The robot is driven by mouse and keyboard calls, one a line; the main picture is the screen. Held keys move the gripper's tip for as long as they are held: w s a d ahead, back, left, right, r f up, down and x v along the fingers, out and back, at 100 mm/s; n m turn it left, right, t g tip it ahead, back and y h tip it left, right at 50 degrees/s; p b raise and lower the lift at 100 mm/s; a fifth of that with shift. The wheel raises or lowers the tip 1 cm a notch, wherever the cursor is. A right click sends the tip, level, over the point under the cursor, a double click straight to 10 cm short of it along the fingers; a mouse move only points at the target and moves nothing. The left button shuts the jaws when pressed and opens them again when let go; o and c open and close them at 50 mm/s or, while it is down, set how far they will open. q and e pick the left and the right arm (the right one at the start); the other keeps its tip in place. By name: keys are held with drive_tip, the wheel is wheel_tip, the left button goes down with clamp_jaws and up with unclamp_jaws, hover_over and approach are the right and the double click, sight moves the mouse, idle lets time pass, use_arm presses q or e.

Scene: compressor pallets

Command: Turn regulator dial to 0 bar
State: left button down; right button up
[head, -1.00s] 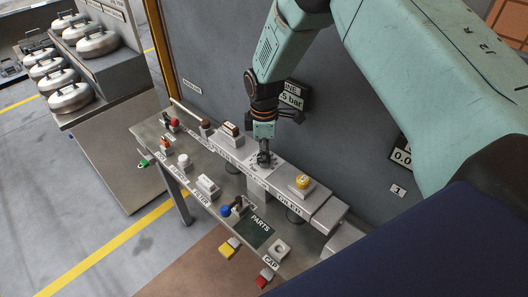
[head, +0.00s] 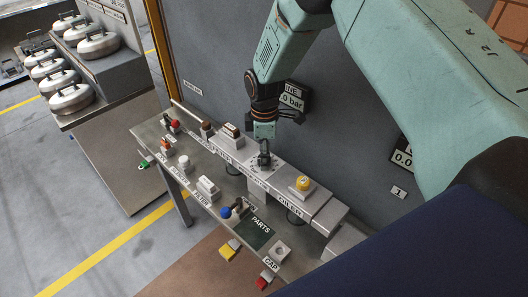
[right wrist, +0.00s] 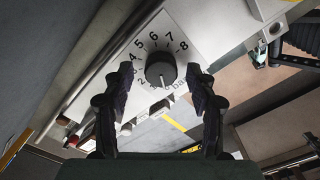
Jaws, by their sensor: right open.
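The regulator dial, a round dark knob (right wrist: 160,68), sits on a white plate with a printed scale up to 8 in the right wrist view. Its white pointer line points down, near the low end of the scale; the exact mark under it is hard to read. My right gripper (head: 264,163) comes down over the dial plate in the head view. Its dark fingers also show in the right wrist view (right wrist: 161,90), open, one on each side of the knob with visible gaps. My left gripper is out of view.
The grey wall (head: 330,130) stands close behind. Silver canisters (head: 98,43) stand at the far left.

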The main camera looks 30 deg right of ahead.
wheel_tip(320, 180, up, 12)
idle(0.4)
idle(0.5)
